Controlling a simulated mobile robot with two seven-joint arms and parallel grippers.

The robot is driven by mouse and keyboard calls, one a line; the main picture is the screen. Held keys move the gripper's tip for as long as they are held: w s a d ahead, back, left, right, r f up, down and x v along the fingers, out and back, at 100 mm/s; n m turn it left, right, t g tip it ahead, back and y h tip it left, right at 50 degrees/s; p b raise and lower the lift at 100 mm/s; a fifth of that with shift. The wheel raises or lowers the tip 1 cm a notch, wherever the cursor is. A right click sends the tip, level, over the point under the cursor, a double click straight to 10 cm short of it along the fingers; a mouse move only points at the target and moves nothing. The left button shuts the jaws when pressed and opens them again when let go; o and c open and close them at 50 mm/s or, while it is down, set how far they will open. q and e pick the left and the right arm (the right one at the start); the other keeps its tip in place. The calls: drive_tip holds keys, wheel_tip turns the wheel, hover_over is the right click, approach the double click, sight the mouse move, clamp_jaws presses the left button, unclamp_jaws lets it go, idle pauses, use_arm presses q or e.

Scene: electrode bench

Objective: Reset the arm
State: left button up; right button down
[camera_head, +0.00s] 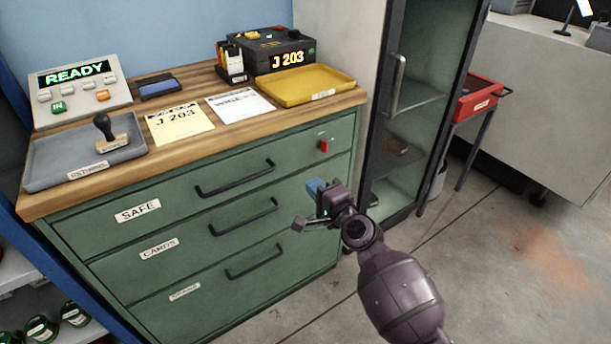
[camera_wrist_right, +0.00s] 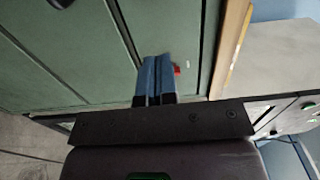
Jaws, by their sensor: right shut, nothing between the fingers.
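My right gripper (camera_head: 316,188) is in front of the green drawer cabinet (camera_head: 300,213), near the right end of its drawers. Its blue fingers are together in the right wrist view (camera_wrist_right: 156,78) with nothing between them. The fingers point toward the cabinet front; whether they touch it I cannot tell. A small red key or knob (camera_head: 324,146) sits at the right of the top drawer, above the gripper; it also shows in the wrist view (camera_wrist_right: 177,70) beside the fingertips. All drawers look shut. My left gripper is not in view.
The wooden top holds a grey tray (camera_head: 55,166) with a stamp (camera_head: 106,132), papers (camera_head: 180,124), a yellow tray (camera_head: 305,85) and a black device reading J 203 (camera_head: 285,60). A glass-door cabinet (camera_head: 420,100) stands close at right. The floor (camera_head: 500,260) at right is clear.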

drive_tip(key=shift+v, duration=1.7)
